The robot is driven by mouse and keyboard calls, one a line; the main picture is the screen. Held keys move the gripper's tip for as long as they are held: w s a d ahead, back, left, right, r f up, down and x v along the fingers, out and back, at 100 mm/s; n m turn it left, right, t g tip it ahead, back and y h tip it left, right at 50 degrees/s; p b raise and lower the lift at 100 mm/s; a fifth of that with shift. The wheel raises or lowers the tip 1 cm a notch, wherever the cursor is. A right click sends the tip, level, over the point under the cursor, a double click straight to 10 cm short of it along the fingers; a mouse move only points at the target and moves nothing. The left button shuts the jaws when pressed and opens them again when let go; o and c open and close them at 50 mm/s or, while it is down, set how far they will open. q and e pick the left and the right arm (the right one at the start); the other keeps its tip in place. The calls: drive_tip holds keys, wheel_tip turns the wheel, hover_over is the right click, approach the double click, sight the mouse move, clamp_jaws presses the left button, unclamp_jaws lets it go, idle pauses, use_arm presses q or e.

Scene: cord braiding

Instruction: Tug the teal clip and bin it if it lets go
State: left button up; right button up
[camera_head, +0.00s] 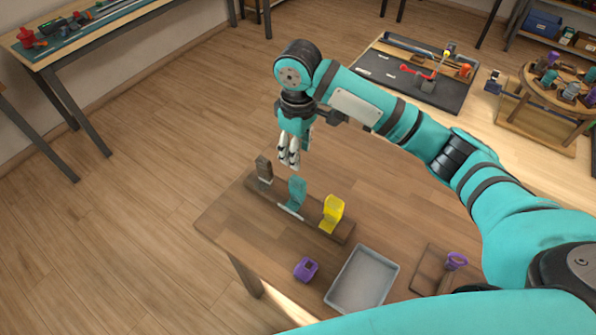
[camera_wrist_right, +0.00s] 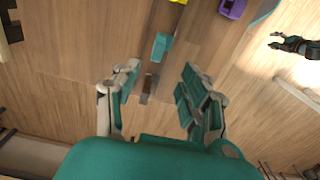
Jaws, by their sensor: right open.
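The teal clip (camera_head: 296,193) stands upright on a dark wooden rail (camera_head: 316,229) on the table, between a dark brown clip (camera_head: 263,168) and a yellow clip (camera_head: 332,213). My right gripper (camera_head: 289,158) hangs above the rail, close to the brown clip and apart from the teal one. In the right wrist view its fingers (camera_wrist_right: 160,97) are spread and empty, with the teal clip (camera_wrist_right: 161,47) beyond the fingertips and the brown clip (camera_wrist_right: 147,88) between them. A grey open bin (camera_head: 334,300) sits at the table's front. My left gripper is out of view.
A purple block (camera_head: 306,269) lies on the table left of the bin. A purple ring-shaped piece (camera_head: 456,261) is on a small wooden board at the right. The table's left corner is clear. A black mat with tools (camera_head: 413,83) lies farther back.

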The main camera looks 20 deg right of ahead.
sight(297, 179)
drive_tip(key=f, duration=0.4)
drive_tip(key=f+p, duration=0.1)
drive_tip(key=f, duration=0.2)
drive_tip(key=shift+w+f, duration=0.1)
drive_tip(key=shift+w, duration=0.2)
wheel_tip(297, 179, down, 4)
drive_tip(key=shift+f+p, duration=0.25)
drive_tip(key=shift+p, duration=0.05)
drive_tip(key=shift+f, duration=0.3)
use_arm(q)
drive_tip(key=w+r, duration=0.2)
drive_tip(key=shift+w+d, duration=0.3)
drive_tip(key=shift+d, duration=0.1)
